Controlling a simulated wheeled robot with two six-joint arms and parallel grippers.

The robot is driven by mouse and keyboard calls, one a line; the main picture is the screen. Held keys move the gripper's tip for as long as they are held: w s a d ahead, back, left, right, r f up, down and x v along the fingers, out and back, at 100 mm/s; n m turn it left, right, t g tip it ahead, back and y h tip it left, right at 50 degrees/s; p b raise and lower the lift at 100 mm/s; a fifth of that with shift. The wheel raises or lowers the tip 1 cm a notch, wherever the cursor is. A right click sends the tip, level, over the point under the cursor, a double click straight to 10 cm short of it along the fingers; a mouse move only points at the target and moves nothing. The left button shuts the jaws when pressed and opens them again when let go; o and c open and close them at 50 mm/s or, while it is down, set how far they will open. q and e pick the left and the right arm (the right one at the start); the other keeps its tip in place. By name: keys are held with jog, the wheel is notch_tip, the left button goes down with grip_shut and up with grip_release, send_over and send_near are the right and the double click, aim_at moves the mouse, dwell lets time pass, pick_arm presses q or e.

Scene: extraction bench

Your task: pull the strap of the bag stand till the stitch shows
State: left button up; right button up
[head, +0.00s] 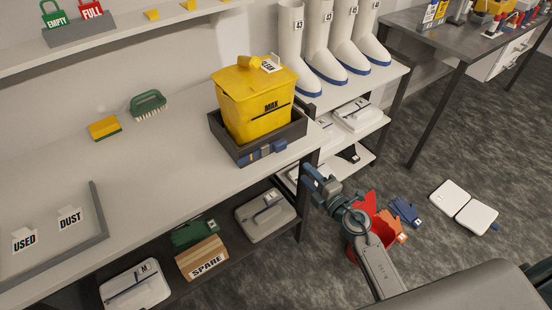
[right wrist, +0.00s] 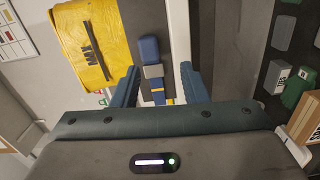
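The yellow bag (head: 257,98) marked MAX sits in a dark stand (head: 228,141) on the bench; it also shows in the right wrist view (right wrist: 75,40). A blue strap (head: 279,146) with a grey buckle (head: 265,152) lies on the stand's front. In the right wrist view the strap (right wrist: 149,48) and buckle (right wrist: 153,72) line up with the gap between my fingers, and a small yellow mark shows below the buckle. My right gripper (head: 315,181) is open and empty, apart from the strap, off the bench's front edge. My left gripper is out of view.
A bench leg (head: 302,212) and a rack with white boots (head: 318,55) stand close to my right gripper. A sponge (head: 104,128) and a green brush (head: 148,104) lie on the bench, whose middle is clear.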

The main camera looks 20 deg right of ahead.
aim_at(282, 148)
jog(key=shift+n, duration=0.5)
jog(key=x, duration=0.3)
jog(key=r+x, duration=0.1)
jog(key=x, duration=0.3)
jog(key=a+r+x, duration=0.1)
jog(key=x, duration=0.3)
jog(key=shift+p, duration=0.4)
jog(key=shift+s+r, duration=0.1)
